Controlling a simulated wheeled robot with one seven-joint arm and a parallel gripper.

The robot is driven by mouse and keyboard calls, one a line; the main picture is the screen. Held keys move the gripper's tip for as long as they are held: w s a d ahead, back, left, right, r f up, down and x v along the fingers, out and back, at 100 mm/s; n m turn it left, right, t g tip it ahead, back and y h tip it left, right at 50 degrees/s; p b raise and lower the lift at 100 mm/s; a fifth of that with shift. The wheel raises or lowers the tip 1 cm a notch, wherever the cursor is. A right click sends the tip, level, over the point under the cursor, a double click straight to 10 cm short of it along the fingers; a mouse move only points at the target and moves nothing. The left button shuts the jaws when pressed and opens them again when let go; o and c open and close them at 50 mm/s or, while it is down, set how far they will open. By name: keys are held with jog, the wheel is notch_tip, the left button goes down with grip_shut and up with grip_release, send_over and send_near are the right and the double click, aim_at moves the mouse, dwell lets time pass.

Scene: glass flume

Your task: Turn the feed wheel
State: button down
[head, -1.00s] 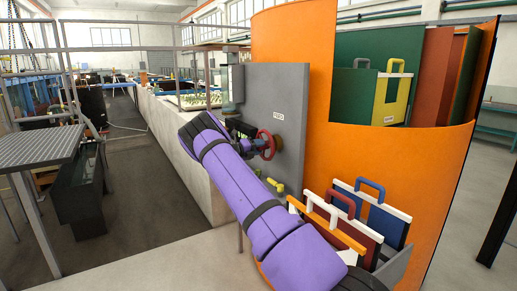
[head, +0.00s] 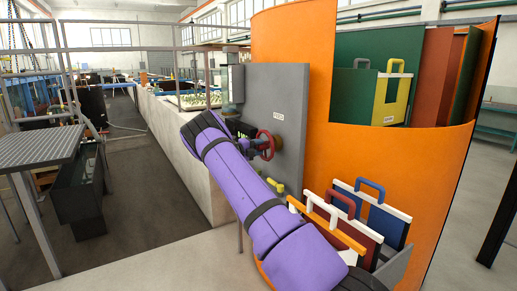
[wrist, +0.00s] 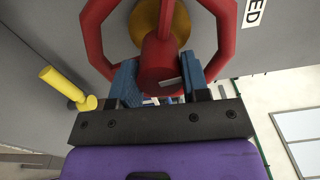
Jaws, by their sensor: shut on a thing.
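The red feed wheel (head: 265,145) is mounted on the grey panel (head: 285,105), below a small white label. In the wrist view the red wheel (wrist: 92,40) fills the top, with a brass boss behind its red hub (wrist: 160,62). My gripper (wrist: 160,85) is shut on the feed wheel, with one blue finger on each side of the hub. In the head view my purple-sleeved arm reaches up to the wheel and hides most of my gripper.
A yellow lever (wrist: 62,84) sticks out from the panel close to my gripper. An orange curved housing (head: 400,160) stands to the right, with a rack of coloured panels (head: 372,215) low in front. Open floor (head: 140,180) lies to the left.

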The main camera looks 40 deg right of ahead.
jog(key=c, duration=0.6)
grip_release()
jog(key=shift+w+a, duration=0.1)
jog(key=v, duration=1)
jog(key=shift+a, duration=0.35)
